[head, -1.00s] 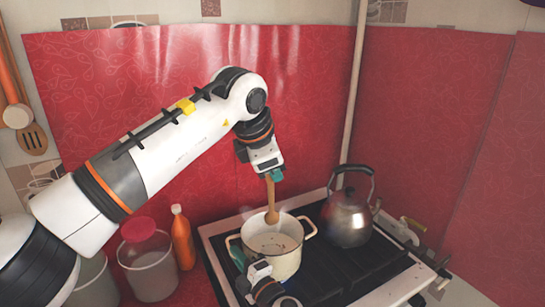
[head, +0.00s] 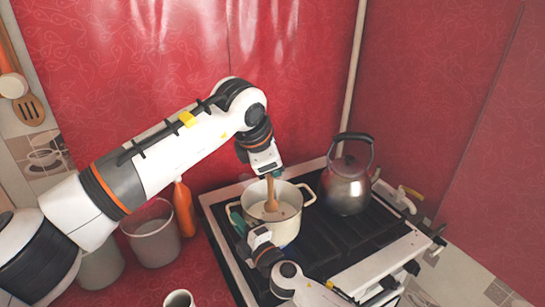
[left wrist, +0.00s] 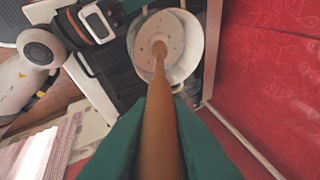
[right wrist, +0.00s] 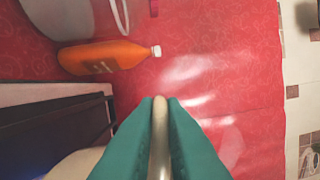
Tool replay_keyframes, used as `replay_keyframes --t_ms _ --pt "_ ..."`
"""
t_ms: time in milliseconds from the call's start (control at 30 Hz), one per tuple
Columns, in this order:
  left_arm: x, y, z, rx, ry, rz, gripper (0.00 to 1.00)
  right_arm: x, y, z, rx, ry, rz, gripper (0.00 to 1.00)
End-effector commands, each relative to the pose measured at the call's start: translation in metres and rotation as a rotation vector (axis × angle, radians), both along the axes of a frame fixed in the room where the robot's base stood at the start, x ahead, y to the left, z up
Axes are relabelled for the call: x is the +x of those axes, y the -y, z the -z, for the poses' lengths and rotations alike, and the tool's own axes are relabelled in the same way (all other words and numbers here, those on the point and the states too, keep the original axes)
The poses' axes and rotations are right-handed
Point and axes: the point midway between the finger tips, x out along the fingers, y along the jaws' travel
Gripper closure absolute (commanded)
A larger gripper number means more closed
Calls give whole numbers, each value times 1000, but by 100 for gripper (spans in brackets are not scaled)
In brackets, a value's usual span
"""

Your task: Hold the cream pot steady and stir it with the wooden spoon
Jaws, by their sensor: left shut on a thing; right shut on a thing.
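The cream pot (head: 287,222) stands on the stove with pale contents inside; it also shows in the left wrist view (left wrist: 190,62). The wooden spoon (head: 270,190) points down into the pot, its head low inside. My left gripper (head: 268,174) is shut on the spoon's upper handle above the pot; the handle runs between its green fingers in the left wrist view (left wrist: 160,105). My right gripper (head: 238,218) is at the pot's left side. Its green fingers are shut on a thin cream part, seemingly the pot's handle (right wrist: 160,140). The fingers hide most of that part.
A metal kettle (head: 347,188) stands on the stove (head: 340,248), right of the pot. An orange bottle (head: 184,208) and a clear container (head: 152,238) stand left of the stove. A cup (head: 179,299) is at the front. Red oilcloth covers the walls behind.

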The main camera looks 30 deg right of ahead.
Motion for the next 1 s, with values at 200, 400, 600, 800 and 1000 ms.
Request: replay_keyframes --t_ms 200,400,600,800,1000 --pt "6 3 17 0 0 0 100 0 0 2 0 -3 0 100" --pt "12 7 31 0 0 0 100 0 0 2 0 -3 0 100" --pt "17 10 46 0 0 1 100 0 0 2 0 -3 0 100" --pt "22 12 59 0 0 1 100 0 0 2 0 -3 0 100" --pt "25 14 67 1 1 2 100 0 0 2 0 -3 0 100"
